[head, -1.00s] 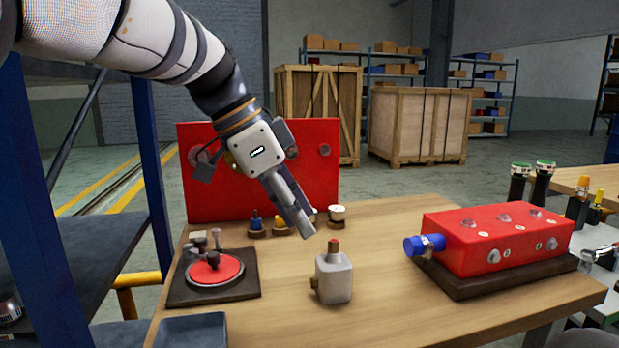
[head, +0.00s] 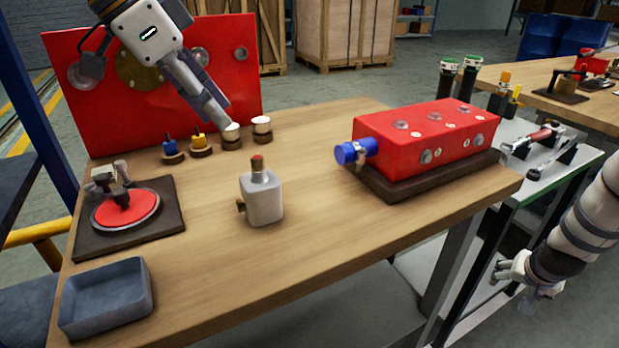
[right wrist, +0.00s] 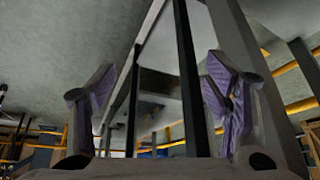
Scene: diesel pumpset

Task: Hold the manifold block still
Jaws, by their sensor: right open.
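The manifold block (head: 425,138) is a red box with several grey ports on top and on its front side. It rests on a dark base plate (head: 400,190) at the right of the wooden table. A blue fitting (head: 352,152) sticks out of its left end. My left gripper (head: 218,115) points down over the back of the table, well left of the block; its finger gap is not clear. My right gripper (head: 515,278) is low beyond the table's right edge, apart from the block. The right wrist view shows its fingers (right wrist: 162,90) spread and nothing between them.
A grey bottle (head: 262,198) stands mid-table. A red disc fixture (head: 125,212) and grey tray (head: 105,300) are at left. Small capped parts (head: 200,143) line the back before a red panel (head: 225,60). A side table (head: 570,180) holds tools. Bare table lies in front of the block.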

